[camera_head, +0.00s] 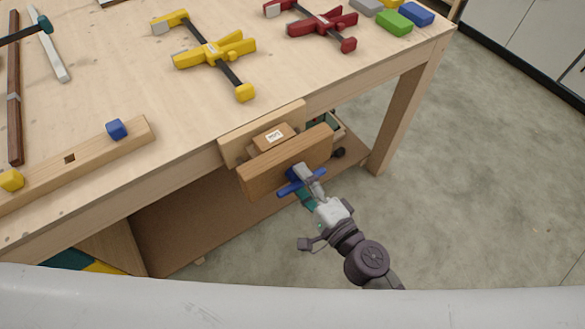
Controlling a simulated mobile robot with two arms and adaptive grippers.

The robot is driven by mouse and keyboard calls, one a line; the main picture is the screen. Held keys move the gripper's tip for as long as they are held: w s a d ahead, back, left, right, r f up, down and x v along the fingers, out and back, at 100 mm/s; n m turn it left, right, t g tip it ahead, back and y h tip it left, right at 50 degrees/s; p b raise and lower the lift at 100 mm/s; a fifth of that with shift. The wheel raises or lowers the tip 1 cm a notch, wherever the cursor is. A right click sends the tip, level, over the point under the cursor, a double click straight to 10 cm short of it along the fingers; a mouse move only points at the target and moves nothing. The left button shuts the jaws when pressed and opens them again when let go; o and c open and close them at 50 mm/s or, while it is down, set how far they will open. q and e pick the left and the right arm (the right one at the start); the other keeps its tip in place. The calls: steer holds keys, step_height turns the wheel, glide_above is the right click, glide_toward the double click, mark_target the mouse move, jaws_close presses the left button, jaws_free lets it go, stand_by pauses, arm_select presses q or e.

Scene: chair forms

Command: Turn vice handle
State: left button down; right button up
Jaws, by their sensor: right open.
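A wooden vice (275,168) is fixed to the front edge of the workbench, with a small labelled wooden block (273,137) between its jaws. Its blue handle bar (287,188) sticks out in front of the front jaw, slanting a little. My right gripper (299,177) is at the handle, its fingers open and close to the blue hub. The fingers partly hide the hub and the middle of the bar. I cannot tell whether they touch it. My left gripper is not in view.
A bench leg (402,115) stands right of the vice. The concrete floor (480,190) to the right is clear.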

steer(key=shift+c, duration=0.6)
steer(key=c, duration=1)
steer(key=shift+m, duration=1.1)
steer(key=o, duration=1.1)
